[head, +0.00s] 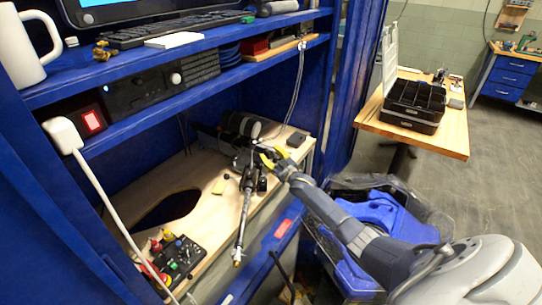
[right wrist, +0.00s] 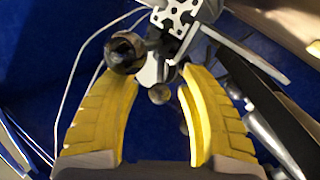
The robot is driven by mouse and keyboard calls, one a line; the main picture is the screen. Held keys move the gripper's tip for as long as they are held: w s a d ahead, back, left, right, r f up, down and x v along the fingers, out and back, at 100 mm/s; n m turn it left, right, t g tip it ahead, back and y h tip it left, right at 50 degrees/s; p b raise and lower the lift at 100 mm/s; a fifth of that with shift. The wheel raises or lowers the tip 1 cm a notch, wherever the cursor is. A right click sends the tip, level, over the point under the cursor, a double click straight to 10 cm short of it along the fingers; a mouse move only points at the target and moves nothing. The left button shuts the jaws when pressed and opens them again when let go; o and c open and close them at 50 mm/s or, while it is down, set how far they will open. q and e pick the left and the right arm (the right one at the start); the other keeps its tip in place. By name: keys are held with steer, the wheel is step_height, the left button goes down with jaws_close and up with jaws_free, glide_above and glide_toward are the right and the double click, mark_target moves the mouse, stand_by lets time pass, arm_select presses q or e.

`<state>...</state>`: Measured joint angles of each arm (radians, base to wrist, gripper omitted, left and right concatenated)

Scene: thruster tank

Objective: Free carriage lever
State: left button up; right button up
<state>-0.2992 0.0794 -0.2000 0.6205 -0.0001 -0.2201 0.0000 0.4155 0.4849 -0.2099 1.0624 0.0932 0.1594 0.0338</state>
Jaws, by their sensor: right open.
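The carriage mechanism (head: 245,160), dark and metallic, stands on the wooden bench top inside the blue frame. A long grey rod (head: 243,215) runs from it toward the bench's front edge. My right gripper (head: 270,157), with yellow fingers, is at the mechanism's right side. In the right wrist view my right gripper (right wrist: 158,85) is open, with a gap between its fingers. A dark round knob (right wrist: 125,52) is by the left fingertip, and a silver slotted profile (right wrist: 178,14) lies beyond the fingertips. I cannot tell which part is the lever. My left gripper is out of view.
A dark cylinder (head: 240,124) lies behind the mechanism. A control box (head: 178,256) with coloured knobs sits at the bench's front left. A blue shelf (head: 170,100) overhangs the bench.

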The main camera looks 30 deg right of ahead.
steer(key=shift+c, duration=0.3)
jaws_close()
stand_by(0.3)
